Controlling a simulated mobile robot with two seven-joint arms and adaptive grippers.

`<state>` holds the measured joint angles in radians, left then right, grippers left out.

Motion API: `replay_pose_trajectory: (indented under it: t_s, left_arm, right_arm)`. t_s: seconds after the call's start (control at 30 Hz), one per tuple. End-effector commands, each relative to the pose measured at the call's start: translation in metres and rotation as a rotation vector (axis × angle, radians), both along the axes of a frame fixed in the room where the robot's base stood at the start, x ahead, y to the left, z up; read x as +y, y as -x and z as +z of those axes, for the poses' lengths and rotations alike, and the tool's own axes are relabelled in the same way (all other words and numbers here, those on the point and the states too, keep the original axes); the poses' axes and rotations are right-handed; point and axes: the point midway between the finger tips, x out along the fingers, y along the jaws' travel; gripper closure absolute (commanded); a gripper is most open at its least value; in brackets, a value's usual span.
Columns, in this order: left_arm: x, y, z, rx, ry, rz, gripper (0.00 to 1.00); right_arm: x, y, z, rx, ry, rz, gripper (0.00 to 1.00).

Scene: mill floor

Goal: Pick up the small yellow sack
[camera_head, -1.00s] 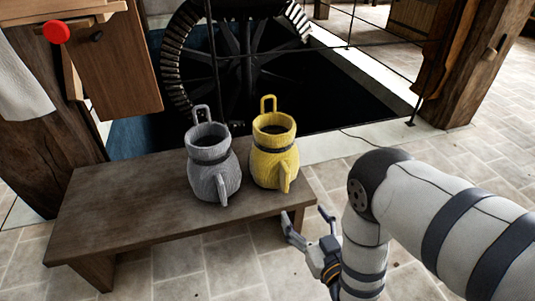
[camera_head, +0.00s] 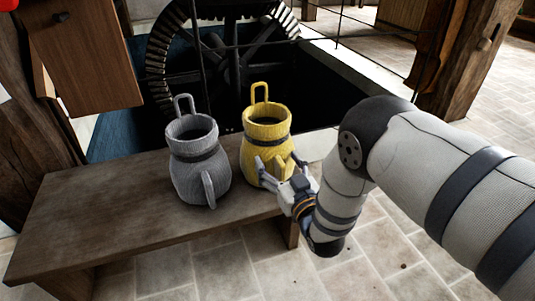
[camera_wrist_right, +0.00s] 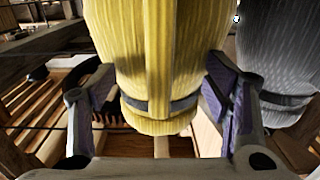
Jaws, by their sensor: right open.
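The small yellow sack (camera_head: 267,133) stands upright at the right end of the wooden bench, with a dark band round its neck and a loop handle on top. My right gripper (camera_head: 279,170) is at the sack's near right side. In the right wrist view the yellow sack (camera_wrist_right: 160,60) fills the space between the two spread fingers (camera_wrist_right: 160,110), one on each side of it. The gripper is open. Whether a finger touches the sack I cannot tell. My left gripper is not in view.
A grey sack (camera_head: 199,165) of like shape stands on the bench (camera_head: 110,205) just left of the yellow one; it also shows in the right wrist view (camera_wrist_right: 275,65). A large dark gear wheel (camera_head: 215,50) is behind the bench. Stone floor (camera_head: 385,235) lies open at the right.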

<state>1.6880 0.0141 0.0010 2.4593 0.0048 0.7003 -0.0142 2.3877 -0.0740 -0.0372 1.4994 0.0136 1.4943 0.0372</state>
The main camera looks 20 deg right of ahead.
Motion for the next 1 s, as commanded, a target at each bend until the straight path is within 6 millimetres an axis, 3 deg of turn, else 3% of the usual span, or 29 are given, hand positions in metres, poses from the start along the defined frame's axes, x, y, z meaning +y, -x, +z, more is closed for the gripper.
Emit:
replay_pose_trajectory:
  t_s: [0.03,0.3,0.37,0.77,0.87,1.0]
  left_arm:
    - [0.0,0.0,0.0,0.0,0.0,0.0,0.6]
    - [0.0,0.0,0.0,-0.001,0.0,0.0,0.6]
    - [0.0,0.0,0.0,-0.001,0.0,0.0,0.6]
    - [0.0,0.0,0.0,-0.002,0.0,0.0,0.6]
    - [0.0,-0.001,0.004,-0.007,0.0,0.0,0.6]
    - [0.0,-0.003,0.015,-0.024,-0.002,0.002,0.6]
  right_arm:
    - [0.0,0.0,0.0,0.0,0.0,0.0,0.29]
    - [0.0,0.001,0.0,0.001,0.0,0.0,0.91]
    - [0.0,0.001,0.0,0.001,0.0,0.0,1.0]
    - [0.0,0.001,0.001,0.0,0.001,0.0,1.0]
    - [0.0,0.0,0.01,-0.002,0.001,0.0,1.0]
    - [0.0,0.0,0.04,-0.006,0.001,0.0,1.0]
